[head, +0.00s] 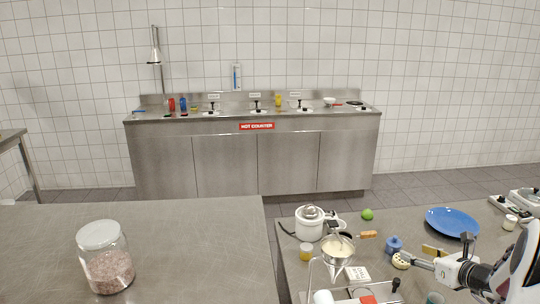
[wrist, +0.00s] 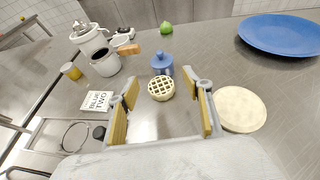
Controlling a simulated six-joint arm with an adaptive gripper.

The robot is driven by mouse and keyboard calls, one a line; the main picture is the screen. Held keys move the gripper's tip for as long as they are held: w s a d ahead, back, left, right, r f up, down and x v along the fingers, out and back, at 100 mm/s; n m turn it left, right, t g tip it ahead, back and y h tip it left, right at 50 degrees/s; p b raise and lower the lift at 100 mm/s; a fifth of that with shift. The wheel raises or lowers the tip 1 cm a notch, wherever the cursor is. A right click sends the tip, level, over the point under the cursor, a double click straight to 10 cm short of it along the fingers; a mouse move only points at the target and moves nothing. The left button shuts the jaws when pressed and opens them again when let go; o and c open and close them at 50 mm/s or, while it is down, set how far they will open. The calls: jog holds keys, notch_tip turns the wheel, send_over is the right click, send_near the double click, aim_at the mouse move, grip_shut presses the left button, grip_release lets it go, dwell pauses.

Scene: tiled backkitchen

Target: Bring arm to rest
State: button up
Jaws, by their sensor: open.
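My gripper (wrist: 165,112) is open in the wrist view, its two yellow-padded fingers spread apart. A small waffle-patterned round piece (wrist: 161,88) shows between the fingertips; whether it sits at their depth or beyond them I cannot tell. In the head view my gripper (head: 410,262) is at the lower right above the right-hand counter, with the round piece (head: 400,261) by its tip. A blue lidded pot (wrist: 161,65) stands just behind the round piece. A pale round disc (wrist: 240,109) lies right of the fingers.
A blue plate (head: 452,222) lies at the back right of the counter. A white juicer-like appliance (head: 309,224), a lime (head: 367,214), a funnel (head: 338,250) on a stand and a card (head: 357,273) are nearby. A glass jar (head: 107,265) stands on the left counter. Bare counter shows around the plate.

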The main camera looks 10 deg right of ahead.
jog(key=s+a+r+n+g+y, duration=0.1)
jog(key=s+a+r+n+g, duration=0.15)
jog(key=a+r+n, duration=0.8)
jog(key=s+a+r+n+g+y, duration=0.15)
jog(key=s+a+r+n, duration=0.25)
jog(key=a+r+n, duration=0.65)
jog(key=s+a+f+n+g, duration=0.1)
jog(key=s+a, duration=0.3)
jog(key=s, duration=0.1)
jog(key=s+a+f+n+g+h, duration=0.1)
jog(key=s+a+n, duration=0.1)
jog(key=s+a, duration=0.2)
jog(key=s+a+f+n+g, duration=0.1)
jog(key=s+a, duration=0.4)
jog(key=s, duration=0.1)
jog(key=shift+f+n+h, duration=0.15)
jog(key=shift+n+h, duration=0.15)
jog(key=shift+h, duration=0.05)
jog(key=s+f+n+h, duration=0.3)
jog(key=s+n, duration=0.5)
jog(key=s, duration=0.8)
jog(key=shift+f+n+g, duration=0.3)
jog(key=shift+f, duration=0.45)
